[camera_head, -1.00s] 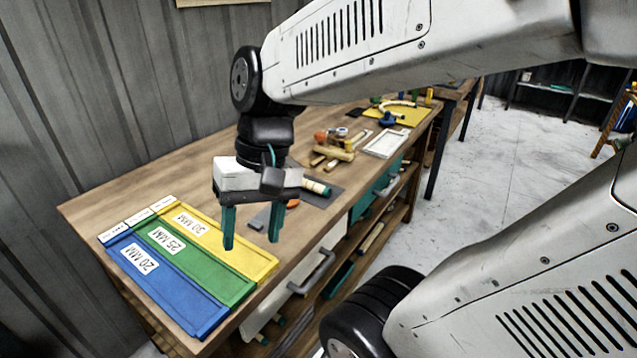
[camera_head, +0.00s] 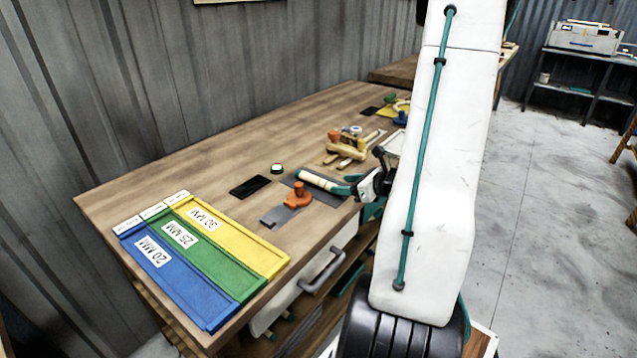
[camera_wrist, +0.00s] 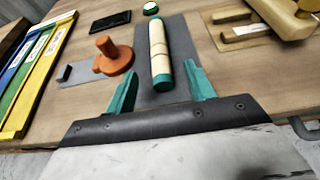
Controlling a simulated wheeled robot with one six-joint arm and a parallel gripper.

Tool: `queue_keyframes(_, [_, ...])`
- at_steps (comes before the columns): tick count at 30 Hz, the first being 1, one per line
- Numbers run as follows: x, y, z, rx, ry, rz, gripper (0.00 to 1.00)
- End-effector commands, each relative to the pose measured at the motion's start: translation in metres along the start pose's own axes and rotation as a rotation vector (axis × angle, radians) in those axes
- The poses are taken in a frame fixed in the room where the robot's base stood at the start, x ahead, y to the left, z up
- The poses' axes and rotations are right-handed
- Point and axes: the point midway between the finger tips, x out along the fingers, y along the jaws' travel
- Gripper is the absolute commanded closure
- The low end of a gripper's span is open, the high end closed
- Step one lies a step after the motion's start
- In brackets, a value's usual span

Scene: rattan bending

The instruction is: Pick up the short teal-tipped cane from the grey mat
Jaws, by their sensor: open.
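The short cane (camera_wrist: 158,48) is pale with teal tips and lies on the grey mat (camera_wrist: 180,32), its near tip toward my gripper. It also shows in the head view (camera_head: 318,180), lying on the mat (camera_head: 333,199) near the bench's front edge. My gripper (camera_wrist: 160,85) is open, with one teal finger on each side of the cane's near end in the wrist view. I cannot tell whether the fingers touch it. In the head view my gripper (camera_head: 346,188) is at the near end of the cane, partly hidden by my arm.
An orange knobbed piece (camera_head: 296,196) on a small grey plate stands left of the cane. Blue, green and yellow labelled trays (camera_head: 160,262) lie farther left. A black pad (camera_head: 250,187) and a small round thing (camera_head: 277,169) lie behind. A wooden fixture (camera_head: 350,150) stands to the right.

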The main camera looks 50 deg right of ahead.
Motion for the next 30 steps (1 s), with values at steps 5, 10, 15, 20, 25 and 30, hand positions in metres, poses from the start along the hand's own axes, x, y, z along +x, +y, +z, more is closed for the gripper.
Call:
queue_keyframes(5, [0.02,0.0,-0.001,0.004,0.001,-0.001,0.46])
queue_keyframes(10, [0.043,0.001,0.0,0.003,0.001,0.001,0.46])
queue_keyframes(15, [0.067,0.001,0.001,0.001,0.0,0.002,0.46])
queue_keyframes(20, [0.075,0.001,0.002,0.001,0.0,0.0,0.46])
queue_keyframes(25, [0.075,0.001,0.002,0.001,0.0,-0.001,0.46])
queue_keyframes(30, [0.074,0.0,0.002,0.001,0.0,-0.001,0.94])
